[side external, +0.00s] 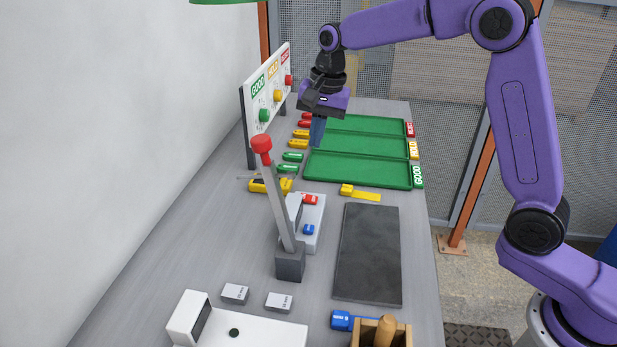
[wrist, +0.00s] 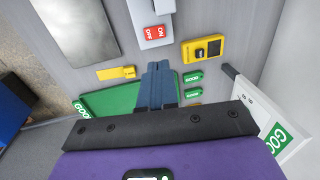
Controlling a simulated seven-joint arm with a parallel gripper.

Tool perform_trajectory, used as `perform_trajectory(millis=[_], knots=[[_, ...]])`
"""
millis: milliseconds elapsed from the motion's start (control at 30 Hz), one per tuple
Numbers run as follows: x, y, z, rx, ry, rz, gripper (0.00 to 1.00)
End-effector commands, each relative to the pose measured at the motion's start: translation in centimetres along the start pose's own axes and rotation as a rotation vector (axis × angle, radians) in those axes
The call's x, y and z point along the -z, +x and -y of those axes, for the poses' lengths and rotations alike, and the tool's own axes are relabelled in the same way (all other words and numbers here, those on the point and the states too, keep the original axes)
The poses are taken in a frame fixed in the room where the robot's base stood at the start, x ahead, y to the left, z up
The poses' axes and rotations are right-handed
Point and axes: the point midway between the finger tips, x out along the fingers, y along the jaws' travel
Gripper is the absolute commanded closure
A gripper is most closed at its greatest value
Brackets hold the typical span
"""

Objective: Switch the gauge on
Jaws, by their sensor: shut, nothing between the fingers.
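A light grey device (side external: 312,240) stands on the table left of the dark slab, with a red switch (side external: 310,199) and a blue button on it; it looks like the gauge. In the wrist view the red switch (wrist: 154,32) is marked ON and OFF, but which side is pressed is unclear. The lever post hides part of the device in the side view. My gripper (side external: 317,144) points down over the left end of the green trays, beyond the device and apart from it. Its blue fingers (wrist: 158,66) are together and empty.
A tall lever with a red knob (side external: 262,145) stands before the device. A yellow meter (wrist: 203,48) lies nearby. Green trays (side external: 358,171), several coloured tags, a sign board (side external: 262,85), a yellow tool (side external: 361,193) and a dark slab (side external: 367,255) surround it.

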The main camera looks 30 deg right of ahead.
Motion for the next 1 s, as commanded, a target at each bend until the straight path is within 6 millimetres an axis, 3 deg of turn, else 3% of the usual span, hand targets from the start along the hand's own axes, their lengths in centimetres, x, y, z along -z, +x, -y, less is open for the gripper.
perform_trajectory(millis=[167,333,800,1000], knots=[[0.0,0.2,0.0,-0.001,0.0,0.001,1.0],[0.0,1.7,0.0,-0.004,0.0,0.002,1.0],[-0.1,10.2,-0.1,-0.005,0.0,0.003,1.0],[0.0,12.9,-0.1,-0.003,0.001,0.002,1.0]])
